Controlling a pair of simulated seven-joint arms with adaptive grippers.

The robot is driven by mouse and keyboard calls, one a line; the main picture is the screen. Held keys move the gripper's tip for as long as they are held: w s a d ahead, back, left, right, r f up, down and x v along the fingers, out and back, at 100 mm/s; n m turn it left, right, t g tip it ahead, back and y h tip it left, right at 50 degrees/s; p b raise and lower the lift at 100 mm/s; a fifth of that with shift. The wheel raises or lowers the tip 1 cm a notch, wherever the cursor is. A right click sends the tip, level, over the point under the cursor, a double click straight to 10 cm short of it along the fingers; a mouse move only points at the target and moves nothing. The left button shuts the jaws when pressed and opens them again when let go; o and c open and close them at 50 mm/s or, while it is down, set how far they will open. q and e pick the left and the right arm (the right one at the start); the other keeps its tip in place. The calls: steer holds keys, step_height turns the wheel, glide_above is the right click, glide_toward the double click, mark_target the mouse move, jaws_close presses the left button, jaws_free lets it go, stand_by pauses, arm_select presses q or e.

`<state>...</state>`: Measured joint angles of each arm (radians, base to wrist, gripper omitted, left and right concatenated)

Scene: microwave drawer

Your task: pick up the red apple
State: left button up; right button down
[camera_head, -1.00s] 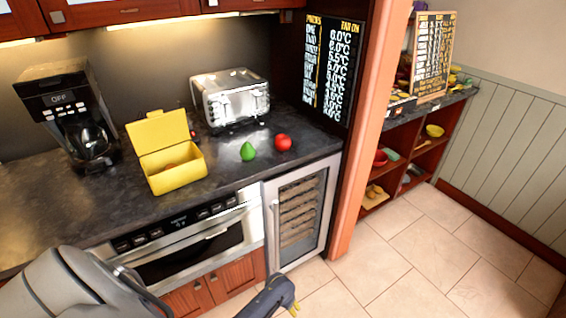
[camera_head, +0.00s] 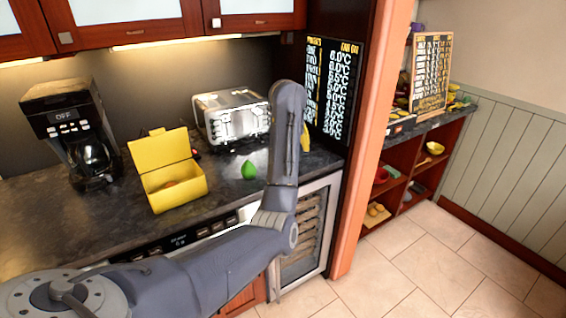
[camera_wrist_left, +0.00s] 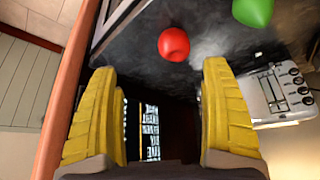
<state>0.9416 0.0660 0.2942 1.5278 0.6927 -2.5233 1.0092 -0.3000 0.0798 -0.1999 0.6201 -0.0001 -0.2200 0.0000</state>
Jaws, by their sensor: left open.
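The red apple (camera_wrist_left: 174,44) lies on the dark counter and shows in the left wrist view, ahead of the fingertips and roughly centred between them. In the head view my left arm hides it. My left gripper (camera_wrist_left: 155,85) is open, with its two yellow fingers wide apart and nothing between them. In the head view the left gripper (camera_head: 304,137) is raised over the counter's right end, its fingers mostly hidden behind my arm. My right gripper is not in view.
A green pear (camera_head: 249,170) lies near the apple, left of my arm. A silver toaster (camera_head: 230,118) stands behind. An open yellow box (camera_head: 178,188) and a coffee maker (camera_head: 72,135) stand further left. A menu board (camera_head: 334,88) stands at the right wall.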

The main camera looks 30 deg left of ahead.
arm_select(q)
steer(key=shift+n, duration=0.3)
steer(key=w+a+f, duration=0.1)
steer(key=f, duration=0.1)
steer(key=w+a+f, duration=0.1)
steer(key=a+f, duration=0.1)
steer(key=w+a+f, duration=0.1)
steer(key=w+f, duration=0.1)
steer(key=f, duration=0.1)
steer(key=shift+a+f, duration=0.1)
steer(key=shift+a, duration=0.25)
steer(key=shift+a+x, duration=0.1)
steer(key=shift+x, duration=1.45)
steer(key=shift+a+x, duration=0.15)
steer(key=shift+x, duration=1.35)
steer(key=c, duration=1.5)
steer(key=shift+c, duration=0.2)
steer(key=shift+r, duration=0.25)
